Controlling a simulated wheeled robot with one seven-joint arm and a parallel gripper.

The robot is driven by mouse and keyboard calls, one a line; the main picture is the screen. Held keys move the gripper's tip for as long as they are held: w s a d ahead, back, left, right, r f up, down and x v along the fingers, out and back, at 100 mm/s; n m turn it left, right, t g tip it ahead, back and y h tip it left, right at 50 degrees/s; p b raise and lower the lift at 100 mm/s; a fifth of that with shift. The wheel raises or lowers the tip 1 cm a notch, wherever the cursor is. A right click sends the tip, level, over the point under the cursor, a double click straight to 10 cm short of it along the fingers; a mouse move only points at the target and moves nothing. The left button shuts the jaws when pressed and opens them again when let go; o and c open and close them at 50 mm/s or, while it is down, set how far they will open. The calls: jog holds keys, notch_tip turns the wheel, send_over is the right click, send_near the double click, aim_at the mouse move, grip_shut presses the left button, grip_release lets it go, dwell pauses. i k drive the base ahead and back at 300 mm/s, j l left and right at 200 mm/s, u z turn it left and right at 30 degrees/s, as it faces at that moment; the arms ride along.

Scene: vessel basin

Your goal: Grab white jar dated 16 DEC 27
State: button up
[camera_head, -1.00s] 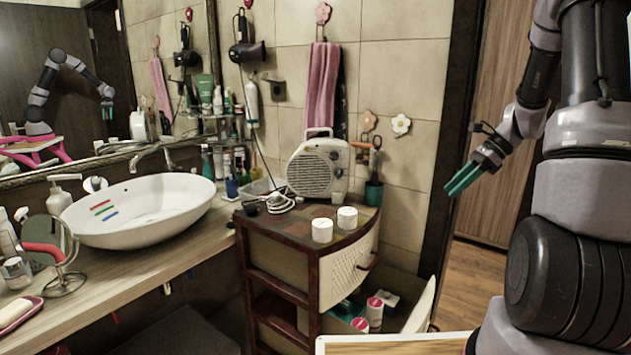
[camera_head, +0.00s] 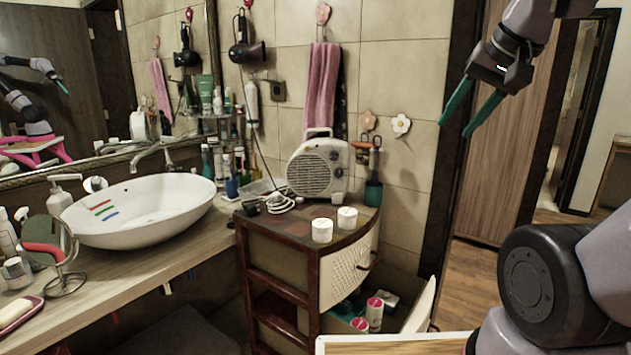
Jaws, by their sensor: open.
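Two white jars stand upright on top of the brown cabinet (camera_head: 275,240): a left jar (camera_head: 322,231) and a right jar (camera_head: 347,218), close together. Any date print on them is too small to read. Two more jars with pink lids, a front one (camera_head: 360,324) and a rear one (camera_head: 374,311), are in the open lower drawer. My gripper (camera_head: 457,119) has green fingers. It is open and empty, high at the upper right, in front of the door frame and well away from the jars.
A cream fan heater (camera_head: 319,167) stands behind the jars, with a coiled cable beside it. A dark green cup (camera_head: 373,192) is at the cabinet's back right. A washbasin (camera_head: 140,210) and round mirror (camera_head: 50,252) are left. The open drawer front (camera_head: 420,305) juts out right.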

aim_at(347, 216)
jog(key=k+j+z, duration=0.7)
jog(key=k, duration=0.3)
jog(key=i+j, duration=1.4)
jog(key=j, duration=0.1)
